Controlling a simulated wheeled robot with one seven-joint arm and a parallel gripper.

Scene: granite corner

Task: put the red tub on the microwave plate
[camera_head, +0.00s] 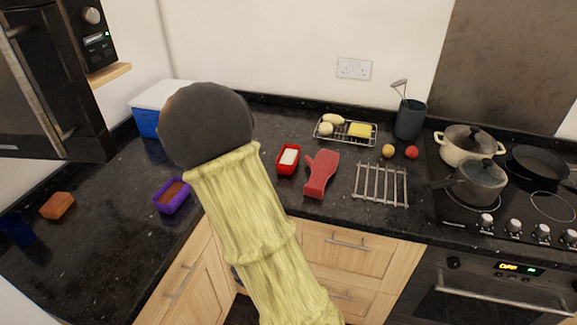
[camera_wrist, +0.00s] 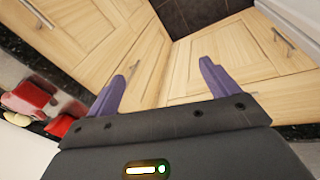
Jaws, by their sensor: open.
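The red tub (camera_head: 281,165), with something white in it, stands on the dark counter near the back wall, left of the red oven mitt. The microwave (camera_head: 62,100) is at the upper left, a black unit with a handle and a dial panel. Its plate and inside are hidden, and I cannot tell whether its door is open. My gripper (camera_wrist: 161,85) is open and empty, its purple fingers apart over wooden cupboard fronts. In the head view my arm hides it.
A red oven mitt (camera_head: 320,174) and a metal rack (camera_head: 381,185) lie right of the tub. A purple tub (camera_head: 161,207), a blue-and-white box (camera_head: 146,120) and an orange-brown block (camera_head: 57,205) are on the left counter. Pots stand on the hob (camera_head: 515,207). Bare counter shows at left.

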